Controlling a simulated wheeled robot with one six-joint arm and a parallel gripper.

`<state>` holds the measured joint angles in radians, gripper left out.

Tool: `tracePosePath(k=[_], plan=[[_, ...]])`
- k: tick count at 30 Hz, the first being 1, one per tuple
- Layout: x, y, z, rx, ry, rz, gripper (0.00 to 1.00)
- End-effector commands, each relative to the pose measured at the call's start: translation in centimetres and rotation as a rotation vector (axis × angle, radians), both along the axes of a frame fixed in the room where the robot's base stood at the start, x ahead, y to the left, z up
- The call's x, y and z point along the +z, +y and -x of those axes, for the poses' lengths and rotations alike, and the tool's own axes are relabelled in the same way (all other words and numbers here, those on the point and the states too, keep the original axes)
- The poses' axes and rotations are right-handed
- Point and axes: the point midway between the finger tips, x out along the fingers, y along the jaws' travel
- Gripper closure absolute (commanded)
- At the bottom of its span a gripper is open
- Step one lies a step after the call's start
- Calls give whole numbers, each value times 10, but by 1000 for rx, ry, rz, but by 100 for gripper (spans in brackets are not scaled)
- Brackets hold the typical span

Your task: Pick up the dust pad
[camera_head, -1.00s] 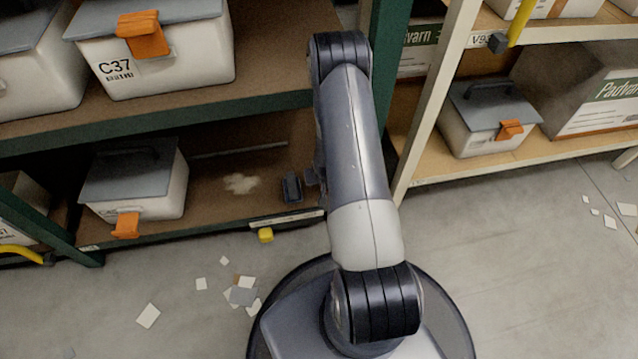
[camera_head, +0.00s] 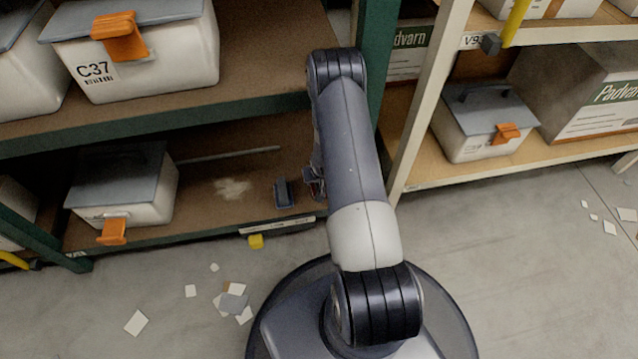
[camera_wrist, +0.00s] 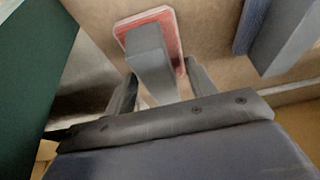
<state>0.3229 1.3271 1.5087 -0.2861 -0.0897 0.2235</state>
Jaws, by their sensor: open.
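The dust pad (camera_wrist: 149,52) has a flat red base with a pale rim and a grey block handle. In the wrist view it lies on the brown shelf board. My gripper (camera_wrist: 161,90) is open, with one finger on each side of the handle's near end. I cannot tell whether the fingers touch it. In the head view my arm hides most of the gripper and pad; only a small dark and reddish patch shows beside the arm.
A dark blue-grey block (camera_head: 283,193) stands left of my arm on the lower shelf (camera_head: 215,208); a similar block (camera_wrist: 283,35) shows in the wrist view. A pale dust patch (camera_head: 233,188) lies nearby. A green post (camera_head: 376,70) and the upper shelf (camera_head: 250,108) bound the space.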

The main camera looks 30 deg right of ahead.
Motion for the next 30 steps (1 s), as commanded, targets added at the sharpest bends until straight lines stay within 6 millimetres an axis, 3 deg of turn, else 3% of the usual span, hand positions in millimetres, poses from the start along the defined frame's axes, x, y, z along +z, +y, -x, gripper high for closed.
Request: tracePosePath(k=[4, 21, 30], plan=[[-1, 0, 0, 0, 0, 0, 49], [-1, 0, 0, 0, 1, 0, 96], [0, 0, 0, 0, 0, 0, 96]])
